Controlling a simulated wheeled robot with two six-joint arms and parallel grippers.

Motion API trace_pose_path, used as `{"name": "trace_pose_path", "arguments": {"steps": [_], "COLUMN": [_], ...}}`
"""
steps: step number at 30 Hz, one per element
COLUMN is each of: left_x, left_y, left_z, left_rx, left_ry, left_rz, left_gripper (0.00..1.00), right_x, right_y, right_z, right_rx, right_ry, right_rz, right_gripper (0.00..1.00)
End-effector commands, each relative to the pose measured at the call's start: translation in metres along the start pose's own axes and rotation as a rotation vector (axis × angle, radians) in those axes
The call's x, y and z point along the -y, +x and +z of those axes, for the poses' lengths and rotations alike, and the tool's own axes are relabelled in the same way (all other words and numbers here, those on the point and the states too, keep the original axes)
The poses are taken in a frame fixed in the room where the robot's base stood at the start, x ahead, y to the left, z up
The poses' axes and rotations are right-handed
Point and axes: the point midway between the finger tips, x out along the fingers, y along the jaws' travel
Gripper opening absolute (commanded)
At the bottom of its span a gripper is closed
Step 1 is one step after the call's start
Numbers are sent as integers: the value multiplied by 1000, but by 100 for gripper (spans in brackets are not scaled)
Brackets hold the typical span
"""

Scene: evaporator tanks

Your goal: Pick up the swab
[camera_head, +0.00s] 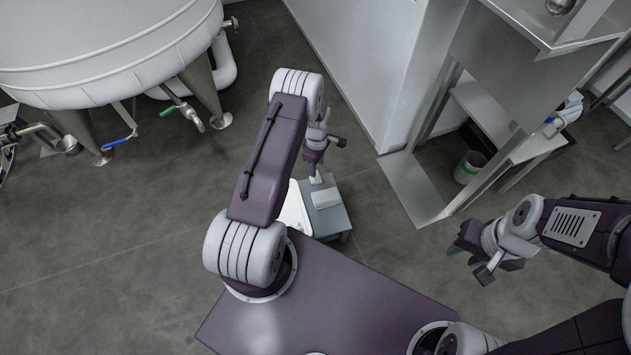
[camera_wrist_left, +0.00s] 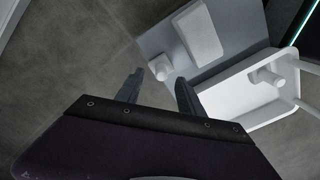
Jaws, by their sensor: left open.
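My left gripper (camera_head: 325,157) is open and empty above a small grey table (camera_head: 341,219). In the left wrist view its two fingers (camera_wrist_left: 160,88) point at a small white cylindrical piece (camera_wrist_left: 160,67) at the table's edge, which lies just beyond and between the fingertips. I cannot tell for certain whether this piece is the swab. Another small white piece (camera_wrist_left: 266,76) lies in a white tray (camera_wrist_left: 236,118) beside it. My right gripper (camera_head: 470,263) is open and empty over bare floor at the right.
A white box (camera_head: 326,198) lies on the table. A large tank (camera_head: 100,50) with valves stands at upper left. A steel frame (camera_head: 418,190) and a bin (camera_head: 468,168) stand at right. The floor at left is clear.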

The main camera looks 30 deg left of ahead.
Motion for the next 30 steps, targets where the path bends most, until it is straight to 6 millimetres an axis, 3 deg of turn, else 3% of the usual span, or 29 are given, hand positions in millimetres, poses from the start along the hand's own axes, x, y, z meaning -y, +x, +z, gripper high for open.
{"name": "trace_pose_path", "arguments": {"steps": [5, 9, 12, 18, 19, 24, 30], "left_x": [1, 4, 4, 3, 3, 3, 3], "left_y": [11, 40, 54, 51, 51, 51, 51], "left_z": [-1, -3, -3, -3, -3, -3, -3], "left_rx": [0, 0, 0, 0, 0, 0, 0], "left_ry": [0, 1, 1, 1, 1, 1, 1], "left_rz": [0, -1, -1, 0, 0, 0, 0], "left_gripper": [45, 45, 45, 45, 42, 0, 0], "right_x": [0, -1, -1, -1, -1, -1, -1], "right_y": [10, 36, 44, 41, 41, 40, 40], "right_z": [1, 4, 5, 4, 4, 4, 4], "right_rx": [0, 0, 0, 0, 0, 0, 0], "right_ry": [0, 0, 0, 0, 0, 0, 0], "right_rz": [0, 0, 0, 0, 0, 0, 0], "right_gripper": [36, 36, 36, 36, 36, 36, 36]}}
